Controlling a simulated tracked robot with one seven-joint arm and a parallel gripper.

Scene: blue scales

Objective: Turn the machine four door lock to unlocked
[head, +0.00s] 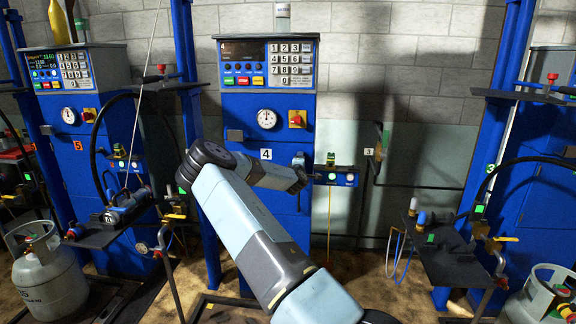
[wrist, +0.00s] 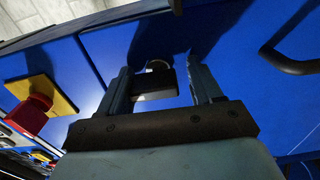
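Machine four is the blue cabinet (head: 267,190) with a "4" label (head: 266,154) in the middle of the head view. My gripper (head: 299,170) is at the right side of its front, and the door lock is not clearly visible there. In the wrist view my gripper (wrist: 163,86) is open, with its two fingers apart against the blue front. A small dark block with a silvery round part, seemingly the door lock (wrist: 154,84), shows between the fingers. I see gaps beside it, but cannot tell its turned position or whether a finger touches it.
A red and yellow switch (head: 297,118) and a round dial (head: 266,118) sit above the label. The switch also shows in the wrist view (wrist: 36,108), with a black handle (wrist: 288,64) opposite. Machine five (head: 103,150) stands left; a dark shelf (head: 450,262) stands right.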

